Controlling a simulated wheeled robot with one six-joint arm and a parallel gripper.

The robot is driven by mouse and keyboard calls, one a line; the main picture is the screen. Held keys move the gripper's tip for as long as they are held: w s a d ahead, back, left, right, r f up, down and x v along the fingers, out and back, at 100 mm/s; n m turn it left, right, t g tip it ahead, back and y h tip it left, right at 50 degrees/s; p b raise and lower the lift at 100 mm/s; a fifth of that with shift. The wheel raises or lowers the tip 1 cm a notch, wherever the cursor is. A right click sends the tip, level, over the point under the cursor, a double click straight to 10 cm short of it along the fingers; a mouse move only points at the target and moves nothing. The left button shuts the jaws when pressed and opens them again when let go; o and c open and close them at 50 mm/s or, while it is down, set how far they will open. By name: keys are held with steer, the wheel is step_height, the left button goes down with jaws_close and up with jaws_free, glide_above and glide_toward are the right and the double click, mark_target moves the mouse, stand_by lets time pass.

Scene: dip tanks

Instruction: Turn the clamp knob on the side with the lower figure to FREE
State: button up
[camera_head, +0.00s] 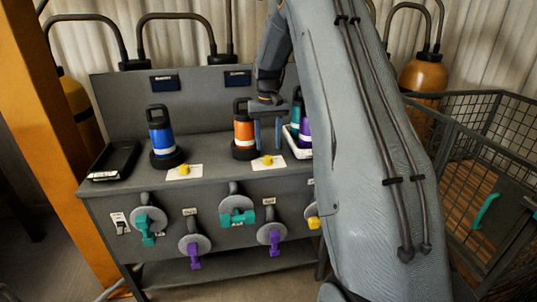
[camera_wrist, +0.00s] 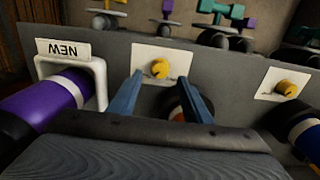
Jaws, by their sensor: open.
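Two small yellow clamp knobs sit on white plates on the grey bench top. The left knob (camera_head: 184,170) is in front of a blue bottle (camera_head: 161,135); the right knob (camera_head: 267,160) is in front of an orange bottle (camera_head: 243,133). My gripper (camera_head: 267,148) is open, pointing down just above the right knob. In the wrist view the right knob (camera_wrist: 160,68) shows between and just beyond the open fingertips (camera_wrist: 160,78); the left knob (camera_wrist: 287,88) is off to the right. Two dark displays (camera_head: 164,82) (camera_head: 237,78) are on the back panel; their figures and the plate markings are unreadable.
A white tray (camera_wrist: 98,80) marked NEW holds purple and teal bottles beside my gripper. A black tray (camera_head: 112,160) lies at the bench's left end. Teal and purple valve handles (camera_head: 237,215) project from the bench front. A wire cage (camera_head: 470,105) stands at right.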

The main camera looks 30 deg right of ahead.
mark_target(268, 157)
steer(key=shift+f+p, duration=0.35)
steer(key=shift+f, duration=2.4)
steer(key=c, duration=1.1)
steer(key=shift+o, duration=0.2)
steer(key=shift+n, duration=0.3)
steer(key=n+p, duration=0.1)
steer(key=n, duration=0.2)
steer(key=shift+r+n, duration=0.1)
steer(key=shift+n, duration=0.3)
steer(key=n+p, duration=0.1)
steer(key=n, duration=0.8)
steer(key=shift+p, duration=0.35)
steer(key=shift+n+p, duration=0.3)
steer(key=shift+n, duration=1.9)
